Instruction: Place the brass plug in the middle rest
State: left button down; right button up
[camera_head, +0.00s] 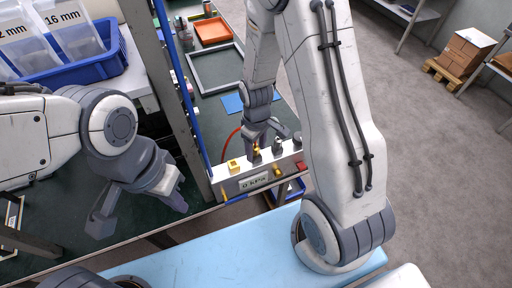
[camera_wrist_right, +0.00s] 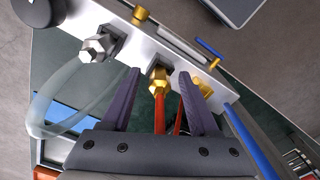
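The brass plug (camera_wrist_right: 158,78) has a hex body and a red hose trailing from it. In the right wrist view it sits at a dark rest on the white panel, between my right gripper's fingers. My right gripper (camera_wrist_right: 160,74) is open around it, with a gap visible on each side. In the head view the right gripper (camera_head: 262,140) is above the panel (camera_head: 226,180), and the brass plug (camera_head: 257,149) shows small at its fingertips. A steel plug (camera_wrist_right: 97,48) with a clear hose sits in the neighbouring rest. My left gripper (camera_head: 140,208) is open and empty at the left.
The panel front carries a "0 kPa" display (camera_head: 254,181), a brass knob (camera_head: 277,171) and a red part (camera_head: 301,166). Blue bins (camera_head: 75,68) stand at the upper left.

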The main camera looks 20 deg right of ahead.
aim_at(256, 145)
jog(key=shift+r, duration=0.15)
jog(key=shift+r, duration=0.25)
notch_tip(256, 145, up, 11)
jog(key=shift+b, duration=0.6)
jog(key=s+a+r, duration=0.2)
jog(key=s+a, duration=0.4)
jog(key=s, duration=0.3)
jog(key=s+a+r+n+y, duration=0.1)
jog(key=s+a+r, duration=0.2)
jog(key=s+a, duration=0.3)
jog(key=s, duration=0.3)
jog(key=shift+a+r+b, duration=0.25)
jog(key=shift+b, duration=0.05)
